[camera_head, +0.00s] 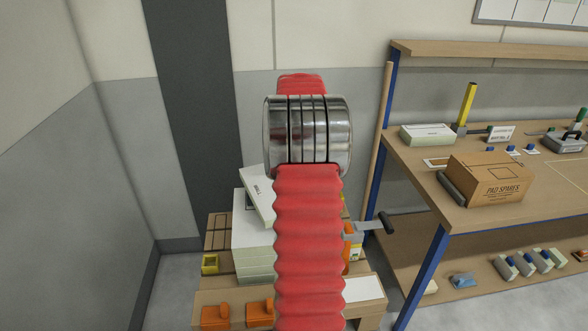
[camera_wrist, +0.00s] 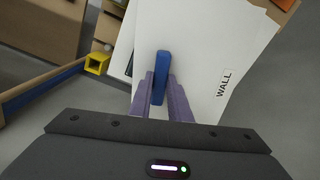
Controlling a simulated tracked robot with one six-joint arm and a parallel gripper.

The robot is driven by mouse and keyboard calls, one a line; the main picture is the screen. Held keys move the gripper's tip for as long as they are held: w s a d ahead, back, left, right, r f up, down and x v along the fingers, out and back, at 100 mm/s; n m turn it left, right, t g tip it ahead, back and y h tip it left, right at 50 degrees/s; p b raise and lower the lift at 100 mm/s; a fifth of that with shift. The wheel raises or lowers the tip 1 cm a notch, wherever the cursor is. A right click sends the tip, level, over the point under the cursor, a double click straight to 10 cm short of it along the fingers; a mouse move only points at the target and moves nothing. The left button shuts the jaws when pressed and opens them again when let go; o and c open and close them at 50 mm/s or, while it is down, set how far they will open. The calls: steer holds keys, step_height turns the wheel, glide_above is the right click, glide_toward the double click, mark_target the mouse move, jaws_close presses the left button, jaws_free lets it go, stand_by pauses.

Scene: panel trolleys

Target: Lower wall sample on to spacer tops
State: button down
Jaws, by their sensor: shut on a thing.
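In the wrist view, the two purple fingers of my gripper (camera_wrist: 160,92) are shut on a blue upright grip (camera_wrist: 161,64) on a white panel marked WALL, the wall sample (camera_wrist: 205,50). In the head view, a tilted white panel with small print (camera_head: 257,193), probably this sample, leans above a stack of pale boards (camera_head: 253,243). My red arm hides the gripper and much of the panel there. I cannot make out the spacer tops or whether the panel touches anything below.
Orange blocks (camera_head: 215,316) stand at the wooden front. A dark handle (camera_head: 380,222) juts out right of my arm. A workbench (camera_head: 420,180) with a carton (camera_head: 487,180) stands at right. Floor is clear at left.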

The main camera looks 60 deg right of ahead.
steer(key=shift+f, duration=0.55)
stand_by(0.4)
steer(key=c, duration=1.6)
jaws_free()
steer(key=shift+o, duration=0.2)
step_height(320, 180, up, 14)
steer(key=shift+f, duration=0.15)
steer(key=shift+d, duration=0.1)
